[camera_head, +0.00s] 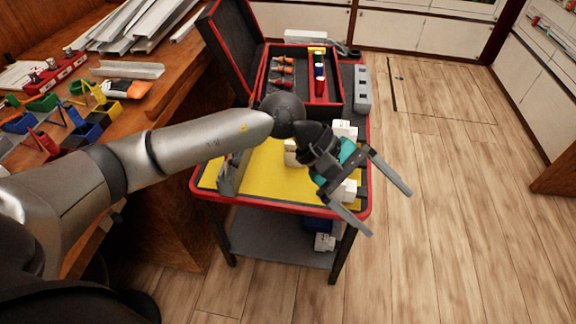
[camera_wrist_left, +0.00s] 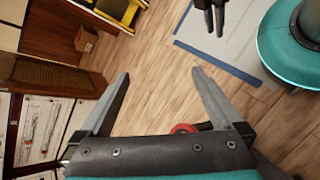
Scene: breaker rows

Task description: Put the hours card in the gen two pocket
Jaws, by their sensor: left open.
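I cannot make out the hours card or the gen two pocket in either view. My left gripper (camera_head: 391,214) is open, with nothing seen between its fingers, over the front right edge of the cart in the head view. In the left wrist view its spread fingers (camera_wrist_left: 160,72) point out over the wooden floor. A dark gripper, apparently my right one (camera_wrist_left: 214,30), shows at the top of the left wrist view; whether it is open or shut is unclear. My left wrist hides part of the cart top.
The red-edged cart has a yellow top (camera_head: 270,178) with white blocks (camera_head: 345,131) and an open tool case (camera_head: 333,95). A wooden bench (camera_head: 180,95) at left holds coloured bins and metal strips. White cabinets (camera_head: 395,30) stand behind. The floor (camera_head: 460,210) at right is clear.

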